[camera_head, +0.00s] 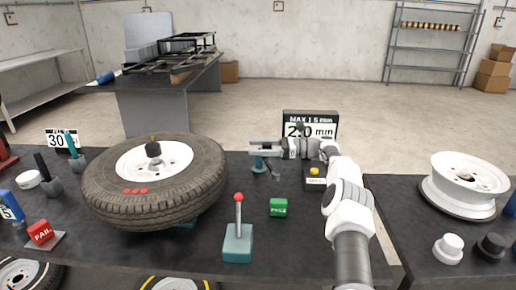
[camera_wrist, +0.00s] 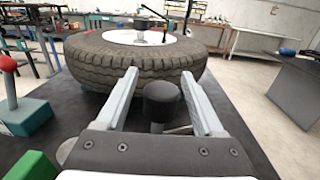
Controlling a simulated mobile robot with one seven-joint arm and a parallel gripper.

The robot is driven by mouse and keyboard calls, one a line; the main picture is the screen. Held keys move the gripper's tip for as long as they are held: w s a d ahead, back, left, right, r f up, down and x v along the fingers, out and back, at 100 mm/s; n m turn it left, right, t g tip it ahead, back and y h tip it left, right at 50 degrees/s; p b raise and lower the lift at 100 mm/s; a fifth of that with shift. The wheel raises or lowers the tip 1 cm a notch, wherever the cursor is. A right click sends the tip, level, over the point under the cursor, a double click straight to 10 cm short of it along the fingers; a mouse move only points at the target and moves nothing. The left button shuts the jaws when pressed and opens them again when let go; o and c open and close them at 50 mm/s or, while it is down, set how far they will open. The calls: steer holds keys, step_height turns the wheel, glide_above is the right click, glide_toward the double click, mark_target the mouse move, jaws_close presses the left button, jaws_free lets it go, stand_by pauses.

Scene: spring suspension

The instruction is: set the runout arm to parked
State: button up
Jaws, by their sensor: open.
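My gripper (camera_head: 263,148) reaches left over the bench, behind the tyre's right side. In the wrist view my gripper (camera_wrist: 159,76) is open, its two grey fingers apart. A black round knob (camera_wrist: 162,100) stands between the fingers, with a thin metal rod beside it; it appears to belong to the runout arm. I cannot tell whether the fingers touch it. A teal stand (camera_head: 258,164) shows under my gripper in the head view, partly hidden by it. The tyre (camera_head: 150,205) on its white rim lies flat just left of my gripper; it also shows ahead in the wrist view (camera_wrist: 105,65).
A teal-based lever (camera_head: 238,245) with a red ball stands at the front, beside a green PASS block (camera_head: 278,207). A "2.0 mm" display (camera_head: 322,131) stands behind my wrist. A button box (camera_head: 315,182) sits near my arm. A bare white wheel (camera_head: 462,185) lies right.

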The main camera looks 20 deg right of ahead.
steer(key=s+d+r+p, duration=0.2)
steer(key=s+d+r, duration=0.5)
steer(key=d+r, duration=0.2)
step_height(320, 180, up, 2)
steer(key=shift+s, duration=0.25)
